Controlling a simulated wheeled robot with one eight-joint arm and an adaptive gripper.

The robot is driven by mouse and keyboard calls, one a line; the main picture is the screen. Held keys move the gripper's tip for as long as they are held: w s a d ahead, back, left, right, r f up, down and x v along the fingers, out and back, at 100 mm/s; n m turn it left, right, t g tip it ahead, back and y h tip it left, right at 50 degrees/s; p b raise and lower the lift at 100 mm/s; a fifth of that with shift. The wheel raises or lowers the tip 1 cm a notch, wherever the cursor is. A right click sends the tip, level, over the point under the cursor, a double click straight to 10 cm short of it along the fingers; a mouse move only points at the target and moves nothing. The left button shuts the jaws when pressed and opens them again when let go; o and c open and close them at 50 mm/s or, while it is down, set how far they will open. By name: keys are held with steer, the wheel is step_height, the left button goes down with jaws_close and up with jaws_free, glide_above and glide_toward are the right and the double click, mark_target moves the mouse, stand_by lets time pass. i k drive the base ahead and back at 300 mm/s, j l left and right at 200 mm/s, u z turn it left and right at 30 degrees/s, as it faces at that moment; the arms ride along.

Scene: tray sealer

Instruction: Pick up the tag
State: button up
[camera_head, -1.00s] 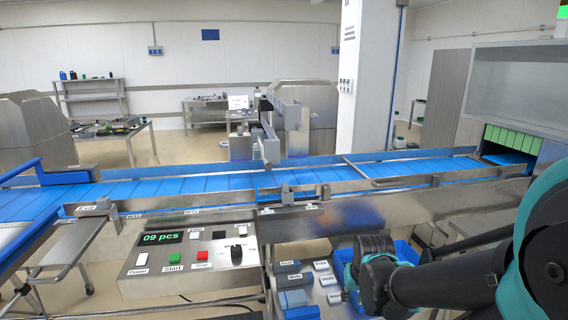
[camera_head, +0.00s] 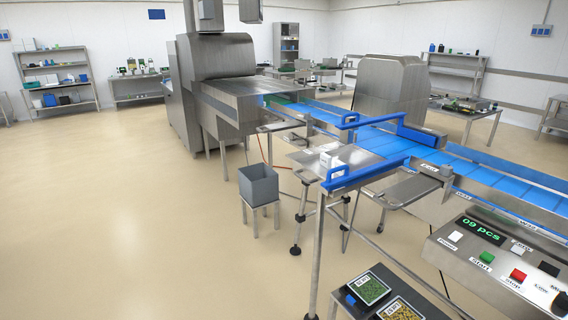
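I cannot pick out the tag with certainty in this view. Small white items (camera_head: 329,160) lie on the steel side table (camera_head: 305,158) by the blue conveyor, too small to tell apart. My gripper and arm are out of view, so I cannot see whether it holds anything.
The blue conveyor (camera_head: 470,169) runs across the right, with a blue guard rail (camera_head: 375,173). The control panel (camera_head: 478,272) reads 09 pcs at the lower right. A grey bin (camera_head: 258,187) stands on a stool. Two labelled squares (camera_head: 370,289) lie at the bottom. The left floor is clear.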

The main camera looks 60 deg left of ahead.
mark_target(325, 159)
steer(key=j+u, duration=0.15)
steer(key=u, duration=1.05)
steer(key=l+u, duration=0.2)
steer(key=u, duration=0.5)
steer(key=j+z, duration=0.15)
steer(key=j, duration=0.15)
